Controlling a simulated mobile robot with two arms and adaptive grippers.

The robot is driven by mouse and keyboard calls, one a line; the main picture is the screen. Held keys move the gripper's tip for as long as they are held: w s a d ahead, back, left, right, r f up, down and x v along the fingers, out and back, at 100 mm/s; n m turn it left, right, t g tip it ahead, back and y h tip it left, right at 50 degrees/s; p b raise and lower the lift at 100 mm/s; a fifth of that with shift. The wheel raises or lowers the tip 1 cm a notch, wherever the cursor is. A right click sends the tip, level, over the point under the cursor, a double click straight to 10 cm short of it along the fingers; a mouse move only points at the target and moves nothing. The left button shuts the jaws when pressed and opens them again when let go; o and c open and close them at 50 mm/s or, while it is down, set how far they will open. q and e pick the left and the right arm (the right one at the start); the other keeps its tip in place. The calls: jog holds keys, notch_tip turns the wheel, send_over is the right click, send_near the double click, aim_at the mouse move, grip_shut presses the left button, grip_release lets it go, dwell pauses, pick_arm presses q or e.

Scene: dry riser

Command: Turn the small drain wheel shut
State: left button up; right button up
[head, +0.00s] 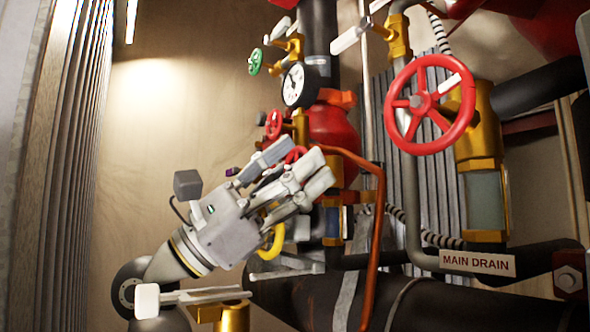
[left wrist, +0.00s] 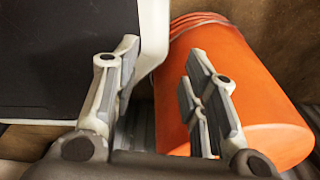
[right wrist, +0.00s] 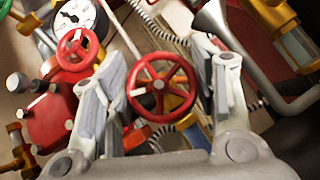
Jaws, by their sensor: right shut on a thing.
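A small red handwheel (right wrist: 160,86) with a pale mark on its rim sits between the fingers of my right gripper (right wrist: 163,68) in the right wrist view. In the head view my right gripper (head: 302,160) is shut on this wheel (head: 294,154), and its fingers hide most of it. I cannot tell from a label whether this is the drain wheel. My left gripper (left wrist: 164,52) is open and empty in the left wrist view; it is not seen in the head view.
A large red wheel (head: 430,103) stands at right, above a "MAIN DRAIN" sign (head: 477,262). A gauge (head: 299,84), another small red wheel (head: 273,123) and a yellow ring (head: 272,240) crowd the gripper. An orange bucket (left wrist: 235,90) is close to the left gripper.

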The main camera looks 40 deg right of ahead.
jog(key=o, duration=1)
jog(key=shift+n+t+h, duration=0.4)
jog(key=shift+n+t, duration=0.2)
